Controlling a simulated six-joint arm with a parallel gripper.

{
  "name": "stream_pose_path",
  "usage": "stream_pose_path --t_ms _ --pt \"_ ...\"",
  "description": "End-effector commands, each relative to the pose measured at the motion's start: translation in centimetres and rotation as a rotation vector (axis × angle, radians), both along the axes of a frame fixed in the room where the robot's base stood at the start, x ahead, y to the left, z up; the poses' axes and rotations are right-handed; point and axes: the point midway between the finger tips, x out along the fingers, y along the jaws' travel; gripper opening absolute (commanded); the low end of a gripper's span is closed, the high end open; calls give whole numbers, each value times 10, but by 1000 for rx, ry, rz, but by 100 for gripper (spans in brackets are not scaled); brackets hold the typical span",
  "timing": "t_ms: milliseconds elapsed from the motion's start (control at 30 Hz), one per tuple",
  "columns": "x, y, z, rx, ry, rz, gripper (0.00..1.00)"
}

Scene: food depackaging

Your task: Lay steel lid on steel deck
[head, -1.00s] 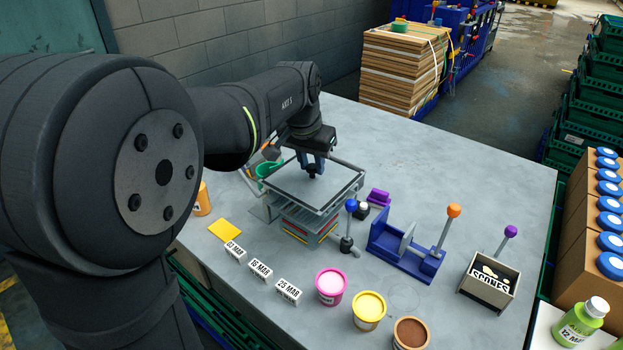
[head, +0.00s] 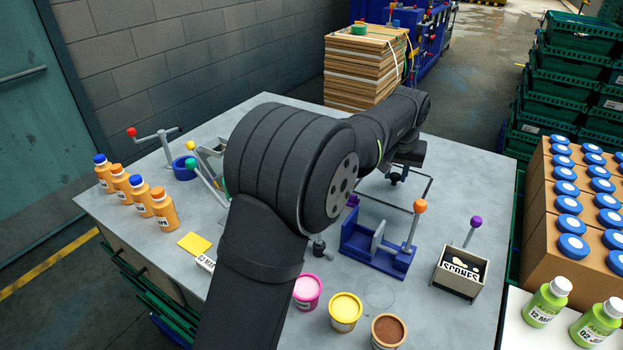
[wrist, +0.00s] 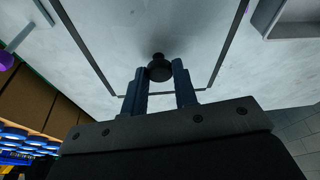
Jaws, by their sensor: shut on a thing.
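The lid (head: 395,197) is a flat rectangular panel with a thin dark rim and a black knob (wrist: 160,68) in its middle. My gripper (head: 397,178) is shut on the knob, and the wrist view shows the knob between my two blue fingers. The lid is level over the right back part of the grey deck (head: 475,172), the bench top, behind the blue fixture. I cannot tell whether it touches the deck or hangs just above it. My arm hides the stack that the lid was above.
A blue fixture (head: 372,252) with an orange-knobbed lever stands in front of the lid. A scones box (head: 458,272) is at the right front. Pink, yellow and brown tubs line the front. Several bottles (head: 135,190) stand at the left. Bare deck lies right of the lid.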

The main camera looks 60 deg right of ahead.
Motion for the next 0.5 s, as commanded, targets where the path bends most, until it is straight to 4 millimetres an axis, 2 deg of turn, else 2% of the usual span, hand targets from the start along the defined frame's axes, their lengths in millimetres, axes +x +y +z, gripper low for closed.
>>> stream_pose_path --t_ms 33,167,300,500 --pt "-10 -5 -5 -1 0 -2 0" --pt "-24 -12 -10 -3 -1 0 0" --pt "-26 -13 -17 -2 -1 1 0" --pt "-26 -12 -49 -1 -1 0 0"
